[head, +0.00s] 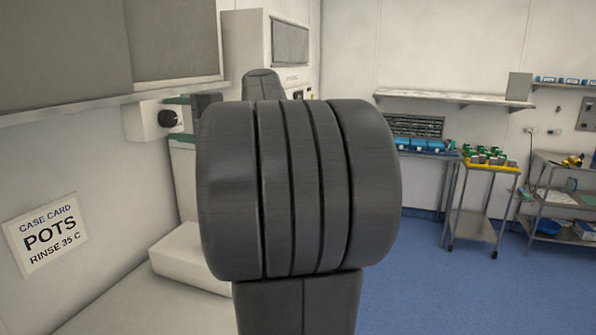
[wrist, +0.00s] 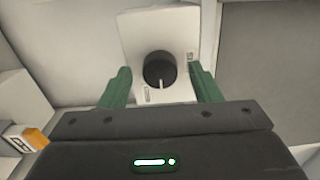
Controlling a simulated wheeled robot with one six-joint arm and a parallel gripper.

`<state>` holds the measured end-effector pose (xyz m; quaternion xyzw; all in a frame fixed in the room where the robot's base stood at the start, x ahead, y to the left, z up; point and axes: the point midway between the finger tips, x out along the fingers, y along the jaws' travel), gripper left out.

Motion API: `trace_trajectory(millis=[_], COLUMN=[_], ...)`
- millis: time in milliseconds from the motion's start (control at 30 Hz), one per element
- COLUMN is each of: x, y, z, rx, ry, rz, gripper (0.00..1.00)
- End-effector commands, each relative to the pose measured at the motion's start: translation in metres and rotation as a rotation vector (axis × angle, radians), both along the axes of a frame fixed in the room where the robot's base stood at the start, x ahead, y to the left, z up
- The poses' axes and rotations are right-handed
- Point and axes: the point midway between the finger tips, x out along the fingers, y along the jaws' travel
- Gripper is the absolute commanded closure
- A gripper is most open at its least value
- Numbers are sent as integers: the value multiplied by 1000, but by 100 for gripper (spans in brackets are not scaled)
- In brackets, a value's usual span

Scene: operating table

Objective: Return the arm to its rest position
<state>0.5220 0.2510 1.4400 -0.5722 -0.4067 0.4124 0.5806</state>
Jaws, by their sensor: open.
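My gripper (wrist: 160,88) shows in the wrist view with its two green fingers spread apart. It is open and nothing is held between the fingers. Beyond the fingers is a black round knob (wrist: 159,69) with a pale pointer mark, on a light panel. In the head view my large dark arm joint fills the middle and hides much of the scene. The green fingertips (head: 178,119) show partly to its left, close to the knob (head: 168,118). I cannot tell whether the fingers touch the knob.
A wall cabinet (head: 65,45) hangs at upper left. A sign (head: 46,234) reads "CASE CARD POTS RINSE 35 C". A cart with a yellow-edged top (head: 477,165) and metal shelving (head: 545,190) stand at the right. Blue floor (head: 480,290) is open at lower right.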

Motion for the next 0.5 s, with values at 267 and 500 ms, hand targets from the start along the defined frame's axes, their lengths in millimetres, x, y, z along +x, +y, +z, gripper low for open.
trace_trajectory(millis=[267, 500], x=[-5, -18], y=[-18, -55], z=[-2, -2], rx=[0, 0], ry=[0, 0], rz=[-4, -5], gripper=[43, 43])
